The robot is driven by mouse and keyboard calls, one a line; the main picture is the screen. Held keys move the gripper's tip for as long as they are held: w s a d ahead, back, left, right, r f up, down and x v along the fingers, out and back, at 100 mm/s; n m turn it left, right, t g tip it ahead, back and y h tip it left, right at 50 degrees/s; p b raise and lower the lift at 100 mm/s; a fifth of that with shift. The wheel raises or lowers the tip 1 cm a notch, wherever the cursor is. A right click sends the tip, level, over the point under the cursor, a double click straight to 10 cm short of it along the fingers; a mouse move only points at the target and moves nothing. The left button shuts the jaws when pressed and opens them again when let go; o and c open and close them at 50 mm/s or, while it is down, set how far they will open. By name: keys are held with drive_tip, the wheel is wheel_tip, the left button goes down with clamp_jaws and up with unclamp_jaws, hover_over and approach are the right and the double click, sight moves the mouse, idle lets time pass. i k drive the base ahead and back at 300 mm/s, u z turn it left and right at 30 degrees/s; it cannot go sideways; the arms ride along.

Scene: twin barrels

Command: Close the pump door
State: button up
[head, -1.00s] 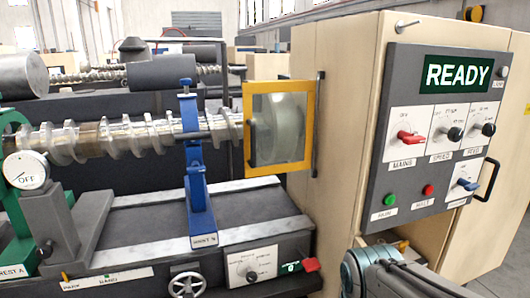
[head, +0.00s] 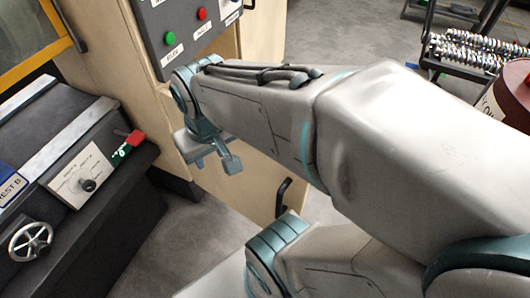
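My gripper (head: 207,157) hangs at the end of my arm in the head view, in front of the cream cabinet below the control panel. Its two fingers stand apart with nothing between them. A cream lower panel (head: 250,185) with a black bar handle (head: 283,197) shows behind and below my arm. It may be the pump door, but no label is visible, and I cannot tell whether it stands open. My gripper is to the left of the handle and apart from it. My arm hides much of the cabinet's right side.
The machine bed (head: 70,165) with a handwheel (head: 30,241) and red switch (head: 135,138) stands at left. The control panel (head: 180,30) is above my gripper. At right are a rack of screws (head: 475,50) and a dark red barrel (head: 515,95). Grey floor shows between.

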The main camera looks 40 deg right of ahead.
sight(265, 190)
drive_tip(key=z, duration=0.7)
drive_tip(key=k, duration=0.65)
drive_tip(key=u, duration=0.9)
